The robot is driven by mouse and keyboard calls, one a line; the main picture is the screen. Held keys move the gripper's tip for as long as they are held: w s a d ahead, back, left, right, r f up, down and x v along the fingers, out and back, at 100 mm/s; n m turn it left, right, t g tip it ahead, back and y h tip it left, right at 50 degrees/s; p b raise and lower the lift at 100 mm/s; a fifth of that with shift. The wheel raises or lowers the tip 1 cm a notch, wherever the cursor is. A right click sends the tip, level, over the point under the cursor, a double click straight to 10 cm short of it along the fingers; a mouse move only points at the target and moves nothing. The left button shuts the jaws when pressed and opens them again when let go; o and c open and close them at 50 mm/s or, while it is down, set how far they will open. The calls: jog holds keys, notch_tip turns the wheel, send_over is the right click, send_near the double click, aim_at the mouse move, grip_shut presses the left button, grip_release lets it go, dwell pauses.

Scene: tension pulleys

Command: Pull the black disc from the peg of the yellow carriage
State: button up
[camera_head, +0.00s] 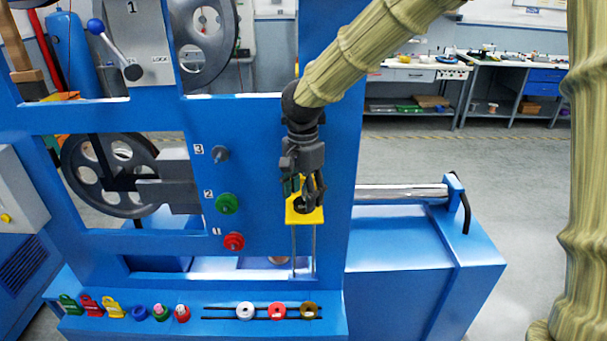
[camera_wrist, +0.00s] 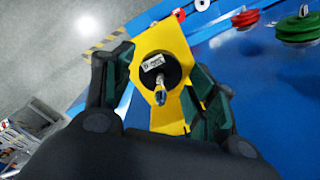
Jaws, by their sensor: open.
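The yellow carriage (camera_head: 316,216) sits on two vertical rods on the blue panel, and it also shows in the wrist view (camera_wrist: 167,38). The black disc (camera_wrist: 153,80) sits on the carriage's peg (camera_wrist: 160,94). It has a white label on its face, and the peg's metal tip sticks out of its middle. My gripper (camera_head: 306,194) is at the carriage, pointing down. In the wrist view my gripper (camera_wrist: 162,74) is open, with green-padded fingers on both sides of the disc. Whether either pad touches the disc I cannot tell. In the head view the fingers partly hide the disc.
Left of the carriage are a grey peg (camera_head: 220,153), a green disc (camera_head: 228,204) and a red disc (camera_head: 234,241). Below, a blue ledge (camera_head: 215,329) holds coloured tags and several small discs. A blue box (camera_head: 410,260) stands at right.

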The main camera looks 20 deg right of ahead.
jog(key=shift+w+f, duration=0.2)
jog(key=shift+f, duration=0.8)
jog(key=shift+s, duration=0.1)
jog(key=c, duration=1)
jog(key=shift+r, duration=0.1)
jog(key=shift+r+p, duration=1.85)
jog(key=shift+p, duration=0.75)
